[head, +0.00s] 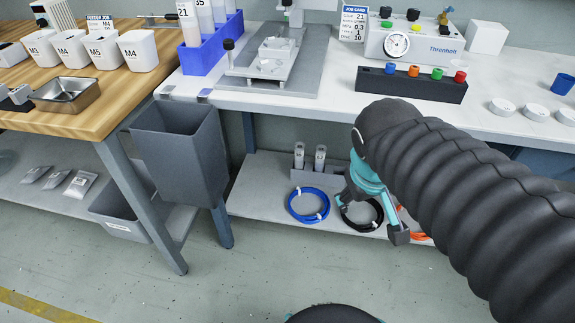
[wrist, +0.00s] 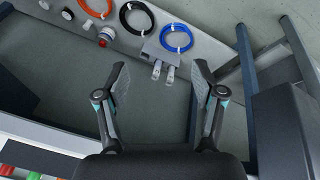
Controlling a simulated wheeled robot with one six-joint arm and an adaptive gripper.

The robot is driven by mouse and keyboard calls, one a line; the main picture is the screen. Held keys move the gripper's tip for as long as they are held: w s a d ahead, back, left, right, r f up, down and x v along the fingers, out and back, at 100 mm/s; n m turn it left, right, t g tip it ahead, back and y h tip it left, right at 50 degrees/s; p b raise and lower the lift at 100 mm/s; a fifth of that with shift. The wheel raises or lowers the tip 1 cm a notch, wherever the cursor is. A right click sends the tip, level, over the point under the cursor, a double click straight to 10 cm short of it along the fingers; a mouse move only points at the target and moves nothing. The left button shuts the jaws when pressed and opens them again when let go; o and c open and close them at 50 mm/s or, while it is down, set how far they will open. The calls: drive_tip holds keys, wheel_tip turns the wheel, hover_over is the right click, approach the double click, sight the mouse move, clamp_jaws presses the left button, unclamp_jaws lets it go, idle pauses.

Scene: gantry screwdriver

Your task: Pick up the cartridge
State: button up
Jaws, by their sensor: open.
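Two white capped cartridges stand side by side in a grey holder on the lower shelf. One cartridge (head: 299,156) is on the left in the head view, the other cartridge (head: 320,158) on the right. They also show in the wrist view, one cartridge (wrist: 156,71) beside the other cartridge (wrist: 169,74), with the grey holder (wrist: 165,50) behind. My gripper (wrist: 160,70) is open and empty, its fingers on either side of the cartridges in the picture but apart from them. In the head view my gripper (head: 372,208) is low, right of the holder, partly hidden by my arm.
A blue cable coil (head: 309,205) and a black coil (head: 361,213) lie on the lower shelf (head: 262,187). A grey bin (head: 183,150) hangs left of it. The upper bench edge overhangs the shelf. Large numbered tubes stand in a blue rack (head: 212,45) on the bench.

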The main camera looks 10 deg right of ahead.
drive_tip(key=w+d+f+n+g+h+b, duration=0.3)
drive_tip(key=w+d+f+n+h, duration=0.25)
drive_tip(key=w, duration=0.45)
drive_tip(key=n+t+h+b, duration=0.2)
drive_tip(key=n+t+b, duration=0.3)
drive_tip(key=n+t, duration=1.3)
approach(298, 150)
drive_tip(key=w+n+g, duration=0.1)
drive_tip(key=w, duration=0.1)
drive_tip(key=w+d+r+n+g, duration=0.1)
drive_tip(key=w, duration=0.1)
drive_tip(key=w+r+n+g, duration=0.1)
drive_tip(key=n+g, duration=0.1)
drive_tip(key=shift+w+d+r+b, duration=0.1)
drive_tip(key=shift+w+d+b, duration=0.25)
drive_tip(key=shift+w, duration=0.05)
drive_tip(key=shift+r+b+x, duration=0.15)
drive_tip(key=shift+x, duration=1.25)
drive_tip(key=shift+r+b+x, duration=0.1)
drive_tip(key=shift+b+x, duration=0.05)
drive_tip(key=shift+x, duration=1.25)
drive_tip(key=shift+s+d, duration=0.1)
drive_tip(key=shift+d, duration=0.1)
clamp_jaws()
